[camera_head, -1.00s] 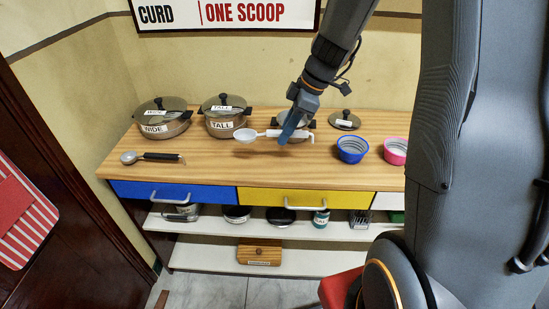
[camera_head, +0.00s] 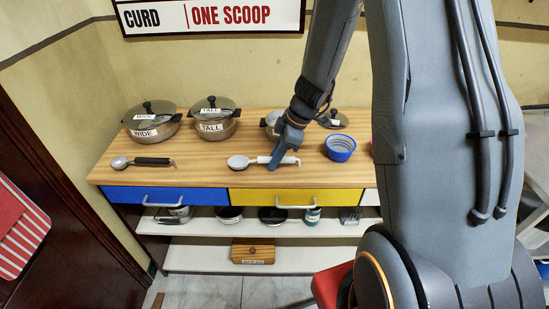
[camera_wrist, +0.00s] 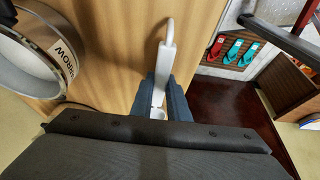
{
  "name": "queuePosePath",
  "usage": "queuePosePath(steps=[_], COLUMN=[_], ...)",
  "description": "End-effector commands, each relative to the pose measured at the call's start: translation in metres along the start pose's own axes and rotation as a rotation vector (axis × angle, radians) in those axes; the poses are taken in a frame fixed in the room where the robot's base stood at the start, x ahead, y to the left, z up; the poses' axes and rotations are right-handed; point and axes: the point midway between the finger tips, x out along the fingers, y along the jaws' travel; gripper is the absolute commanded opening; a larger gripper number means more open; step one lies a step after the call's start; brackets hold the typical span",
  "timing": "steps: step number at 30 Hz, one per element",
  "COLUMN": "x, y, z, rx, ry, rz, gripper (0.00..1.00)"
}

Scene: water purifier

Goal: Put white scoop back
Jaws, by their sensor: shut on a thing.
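The white scoop (camera_head: 239,162) is a long-handled spoon with a round pale bowl at its left end. My gripper (camera_head: 279,160) is shut on its handle, low over the counter near the front edge. In the head view the scoop lies level, bowl to the left, handle end to the right. I cannot tell whether it touches the wood. In the wrist view the white handle (camera_wrist: 164,60) sticks out from between the fingers (camera_wrist: 165,102), ending in a hook. The bowl is hidden there.
A black-handled scoop (camera_head: 142,161) lies on the counter to the left. Pots marked WIDE (camera_head: 151,120) and TALL (camera_head: 213,118) stand behind. A blue cup (camera_head: 340,148) is to the right. A pot (camera_wrist: 35,55) marked NARROW is close in the wrist view.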

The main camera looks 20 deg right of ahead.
Motion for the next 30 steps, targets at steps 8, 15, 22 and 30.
queuePosePath(steps=[8,15,22,30], x=[0.003,0.002,0.002,-0.022], y=[0.0,0.0,0.0,0.001], z=[0.001,0.001,0.001,0.0], rx=[0.0,0.0,0.0,-0.001], ry=[0.0,0.0,0.0,0.001], rz=[0.0,-0.001,-0.001,0.003], gripper=[0.0,0.34,0.34,0.34])
